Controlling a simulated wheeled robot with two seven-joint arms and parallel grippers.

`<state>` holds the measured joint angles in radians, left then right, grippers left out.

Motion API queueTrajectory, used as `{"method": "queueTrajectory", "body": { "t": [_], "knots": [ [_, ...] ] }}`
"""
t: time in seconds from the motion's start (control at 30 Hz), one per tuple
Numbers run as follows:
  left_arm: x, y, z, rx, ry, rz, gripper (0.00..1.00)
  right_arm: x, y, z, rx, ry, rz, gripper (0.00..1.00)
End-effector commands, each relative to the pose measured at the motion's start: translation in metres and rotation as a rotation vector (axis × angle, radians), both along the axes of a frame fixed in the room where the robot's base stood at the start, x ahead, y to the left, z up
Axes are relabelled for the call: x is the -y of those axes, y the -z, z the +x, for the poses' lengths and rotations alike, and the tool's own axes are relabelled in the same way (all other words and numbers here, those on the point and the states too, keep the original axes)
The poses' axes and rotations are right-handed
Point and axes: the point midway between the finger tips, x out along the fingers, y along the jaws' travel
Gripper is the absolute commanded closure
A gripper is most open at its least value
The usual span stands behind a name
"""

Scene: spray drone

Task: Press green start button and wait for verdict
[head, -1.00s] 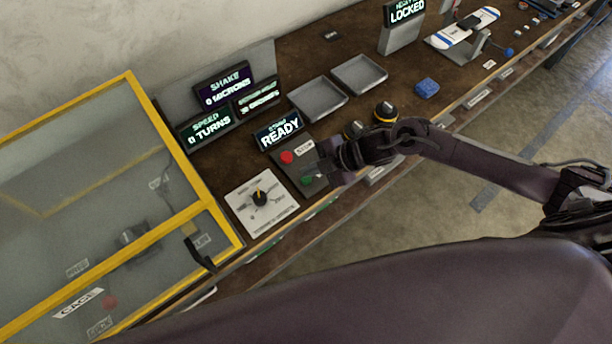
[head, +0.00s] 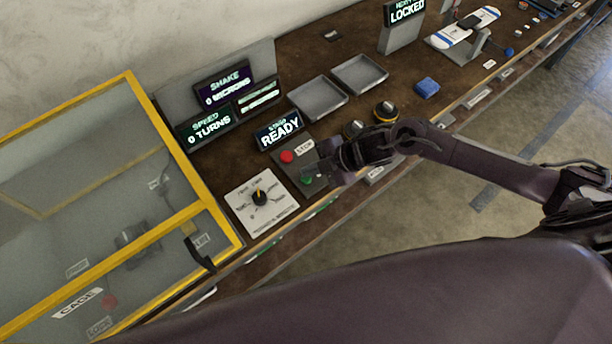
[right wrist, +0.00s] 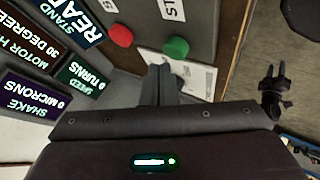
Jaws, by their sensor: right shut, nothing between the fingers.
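The green start button (head: 307,179) sits on a grey panel, partly hidden by my right gripper in the head view. It shows clearly in the right wrist view (right wrist: 176,47). A red stop button (head: 287,157) is on the same panel, also in the right wrist view (right wrist: 121,35). My right gripper (head: 318,172) is shut and empty, right at the green button; in the wrist view its fingertips (right wrist: 161,70) appear just short of it. I cannot tell whether they touch. The stand display (head: 279,133) reads READY. My left gripper is not in view.
A dial plate (head: 262,203) with a black knob lies left of the button panel. The yellow-framed cage (head: 190,215) stands at the left. Speed (head: 207,127) and shake (head: 224,87) displays read zero. Two grey trays (head: 318,112) and a blue block (head: 427,87) lie behind.

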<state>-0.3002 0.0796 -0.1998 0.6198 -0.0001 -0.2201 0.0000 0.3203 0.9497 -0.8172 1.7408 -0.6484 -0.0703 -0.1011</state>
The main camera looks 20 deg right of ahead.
Motion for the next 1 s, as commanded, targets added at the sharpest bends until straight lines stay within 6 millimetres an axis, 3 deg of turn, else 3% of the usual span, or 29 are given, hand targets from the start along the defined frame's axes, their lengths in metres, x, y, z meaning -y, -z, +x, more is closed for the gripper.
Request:
{"method": "queueTrajectory", "body": {
  "t": [1.0],
  "knots": [
    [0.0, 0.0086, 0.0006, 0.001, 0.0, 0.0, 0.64, -0.0002, 0.012, -0.0002, -0.001, 0.001, 0.0, 1.0]
  ]
}}
